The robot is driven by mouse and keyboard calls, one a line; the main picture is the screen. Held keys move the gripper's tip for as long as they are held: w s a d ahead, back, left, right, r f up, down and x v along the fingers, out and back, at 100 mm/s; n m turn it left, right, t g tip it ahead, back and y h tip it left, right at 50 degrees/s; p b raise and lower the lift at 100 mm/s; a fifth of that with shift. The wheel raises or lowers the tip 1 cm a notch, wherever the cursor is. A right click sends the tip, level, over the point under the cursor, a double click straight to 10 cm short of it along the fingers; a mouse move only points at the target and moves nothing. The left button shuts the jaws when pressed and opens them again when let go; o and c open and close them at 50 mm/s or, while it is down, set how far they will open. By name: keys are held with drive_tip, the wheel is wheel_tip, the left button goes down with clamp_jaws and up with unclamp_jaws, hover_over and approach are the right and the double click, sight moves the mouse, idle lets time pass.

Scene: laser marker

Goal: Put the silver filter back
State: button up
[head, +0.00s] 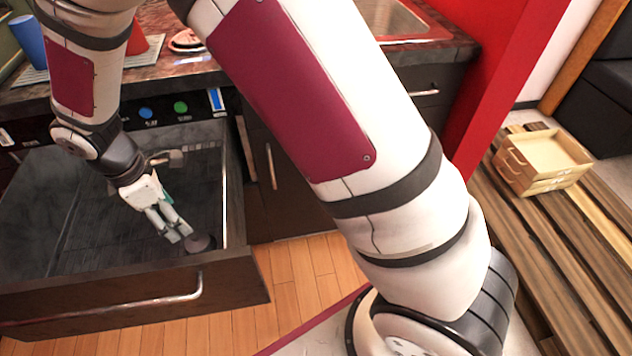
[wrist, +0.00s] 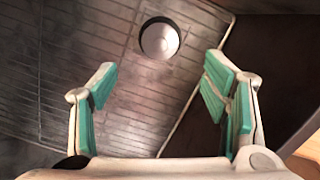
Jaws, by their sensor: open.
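My gripper (head: 180,233) reaches down into the open dark drawer (head: 100,292) at the left of the head view. In the wrist view my gripper (wrist: 160,70) is open, its green-padded fingers well apart with nothing between them. A round silver piece with a dark rim, seemingly the filter (wrist: 159,39), lies on the ribbed dark drawer floor (wrist: 80,60), beyond the fingertips and centred between them. In the head view a small round dark piece (head: 202,243) shows just right of my fingertips, likely the same thing. The fingers appear apart from it; the height gap is unclear.
The drawer's side wall stands close to the right of my gripper. A countertop (head: 170,75) with a blue cup (head: 30,42) and a red cup (head: 138,40) is behind the drawer. A wooden box (head: 545,158) stands at the right.

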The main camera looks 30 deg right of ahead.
drive_tip(key=s+d+r+m, duration=0.4)
drive_tip(key=d+r, duration=0.4)
drive_tip(key=r, duration=0.1)
drive_tip(key=s+d+r+m, duration=0.4)
drive_tip(key=d+r, duration=0.4)
drive_tip(key=r, duration=0.1)
drive_tip(key=s+d+r+m, duration=0.1)
drive_tip(key=s+d+m, duration=0.1)
drive_tip(key=s, duration=0.5)
drive_tip(key=s+d+r+m, duration=0.2)
drive_tip(key=s+d+m, duration=0.1)
drive_tip(key=s+m, duration=0.2)
drive_tip(key=s+d+r+m+t+y, duration=0.1)
drive_tip(key=s+d+m, duration=0.2)
drive_tip(key=s, duration=0.6)
drive_tip(key=shift+r, duration=0.15)
wheel_tip(320, 180, up, 19)
drive_tip(key=t+p, duration=0.3)
drive_tip(key=p, duration=1.4)
drive_tip(key=shift+a, duration=0.2)
